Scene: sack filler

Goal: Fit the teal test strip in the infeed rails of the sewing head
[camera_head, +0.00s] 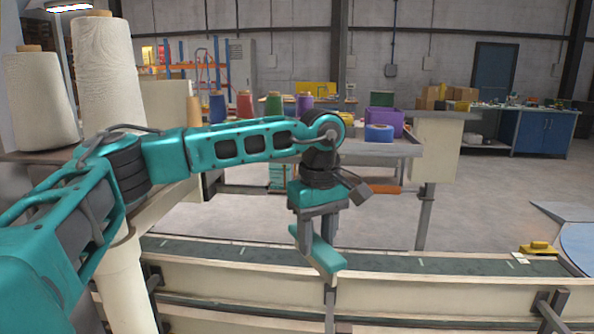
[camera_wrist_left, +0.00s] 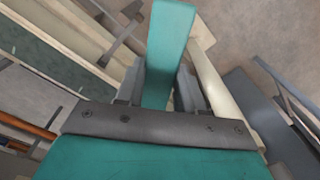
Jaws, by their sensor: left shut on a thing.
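The teal test strip (camera_head: 321,250) is a flat teal bar held in my left gripper (camera_head: 316,246). The gripper hangs pointing down above the conveyor and is shut on the strip. In the left wrist view the strip (camera_wrist_left: 170,45) sticks out forward from between the two grey fingers (camera_wrist_left: 160,88). The strip is clear of the belt as far as I can tell. I cannot make out the infeed rails of the sewing head with certainty in either view. My right gripper is not in view.
A long conveyor (camera_head: 430,265) with pale side walls runs across below the gripper. Large white thread cones (camera_head: 106,80) stand at the left. A yellow object (camera_head: 539,248) lies at the right end.

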